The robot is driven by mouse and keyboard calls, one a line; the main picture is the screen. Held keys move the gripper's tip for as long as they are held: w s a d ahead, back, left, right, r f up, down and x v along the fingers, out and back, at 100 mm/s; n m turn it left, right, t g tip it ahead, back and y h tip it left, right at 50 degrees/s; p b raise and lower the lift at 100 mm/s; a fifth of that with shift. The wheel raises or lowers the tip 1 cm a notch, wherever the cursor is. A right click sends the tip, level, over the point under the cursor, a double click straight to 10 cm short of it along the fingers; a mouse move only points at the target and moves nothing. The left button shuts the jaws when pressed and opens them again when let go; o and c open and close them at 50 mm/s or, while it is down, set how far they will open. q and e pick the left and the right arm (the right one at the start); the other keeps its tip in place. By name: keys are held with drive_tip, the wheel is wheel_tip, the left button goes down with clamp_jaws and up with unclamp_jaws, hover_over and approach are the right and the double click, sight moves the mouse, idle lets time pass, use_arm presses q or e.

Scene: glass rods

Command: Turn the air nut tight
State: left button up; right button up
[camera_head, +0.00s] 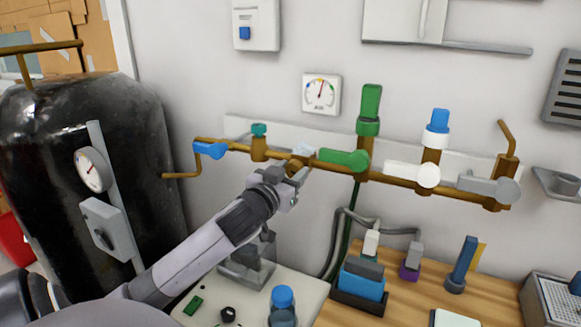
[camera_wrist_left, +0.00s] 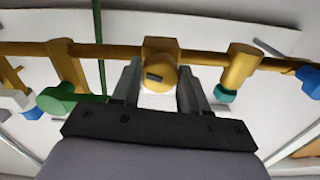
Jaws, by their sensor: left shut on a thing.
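My left gripper (camera_head: 297,176) reaches up from the lower left to the brass pipe, between the teal-knobbed fitting and the green valve. In the left wrist view its two grey fingers (camera_wrist_left: 161,90) stand on either side of a round brass nut (camera_wrist_left: 158,73) with a short dark slot, and are shut on it. The nut sits on a square brass block on the pipe. In the head view the gripper mostly hides the nut. A pale patch shows beside the nut; I cannot tell what it is. An AIR gauge (camera_head: 321,94) hangs on the wall above.
The green valve lever (camera_head: 343,158) is close on the gripper's right. The teal knob (camera_head: 259,130) and blue lever (camera_head: 210,150) are on its left. A white valve lever (camera_head: 412,174) is farther right. A black tank (camera_head: 90,150) stands at left; a wooden bench (camera_head: 405,298) is below.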

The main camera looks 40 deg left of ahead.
use_arm(q)
drive_tip(key=m+p, duration=0.2)
drive_tip(key=m, duration=0.2)
drive_tip(key=shift+m+p, duration=0.6)
drive_tip(key=shift+m, duration=1.3)
drive_tip(key=o, duration=1.1)
drive_tip(key=shift+c, duration=0.2)
drive_tip(key=b+v, duration=0.1)
drive_tip(key=v, duration=0.6)
drive_tip(key=shift+s, duration=0.1)
